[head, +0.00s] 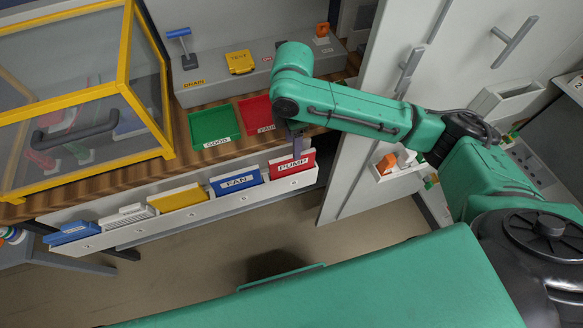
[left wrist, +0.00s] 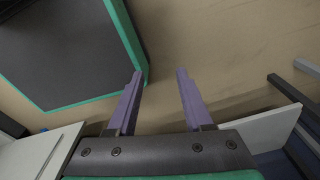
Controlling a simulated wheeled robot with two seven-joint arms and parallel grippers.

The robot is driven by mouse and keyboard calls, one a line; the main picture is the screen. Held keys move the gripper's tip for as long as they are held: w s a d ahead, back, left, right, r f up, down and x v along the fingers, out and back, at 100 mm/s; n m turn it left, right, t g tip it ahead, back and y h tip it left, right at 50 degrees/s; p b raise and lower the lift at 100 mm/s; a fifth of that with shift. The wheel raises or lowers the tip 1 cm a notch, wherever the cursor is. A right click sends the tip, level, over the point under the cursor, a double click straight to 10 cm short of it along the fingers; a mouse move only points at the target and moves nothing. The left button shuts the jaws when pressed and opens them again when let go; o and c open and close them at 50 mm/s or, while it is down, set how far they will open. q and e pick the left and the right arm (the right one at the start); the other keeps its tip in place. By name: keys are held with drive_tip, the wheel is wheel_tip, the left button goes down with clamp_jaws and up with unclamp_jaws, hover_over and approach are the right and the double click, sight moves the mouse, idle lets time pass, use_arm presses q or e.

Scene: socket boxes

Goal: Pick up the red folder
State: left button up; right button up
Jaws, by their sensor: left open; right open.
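The red folder (head: 292,174), labelled PUMP, stands in the right end of the white rack (head: 160,228) on the front of the wooden bench. My right gripper (head: 297,148) points down just above the folder's top edge. One purple finger shows, and the arm's wrist hides the rest. I cannot tell whether a finger touches the folder. My left gripper (left wrist: 160,75) shows in the left wrist view, with two purple fingers apart and nothing between them. It is over bare floor, away from the folder.
Blue FAN (head: 237,183), yellow (head: 178,199), white (head: 124,215) and blue (head: 72,233) folders share the rack. A green tray (head: 213,125) and a red tray (head: 257,114) lie on the bench. A yellow-framed case (head: 130,60) stands at left. Floor in front is clear.

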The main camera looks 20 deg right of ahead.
sight(292, 159)
use_arm(q)
drive_tip(key=shift+w+r, duration=0.3)
drive_tip(key=shift+w, duration=0.35)
use_arm(e)
wheel_tip(292, 159, down, 8)
drive_tip(key=shift+w+f, duration=0.1)
drive_tip(key=shift+f, duration=0.05)
use_arm(q)
drive_tip(key=shift+s, duration=0.15)
use_arm(e)
clamp_jaws()
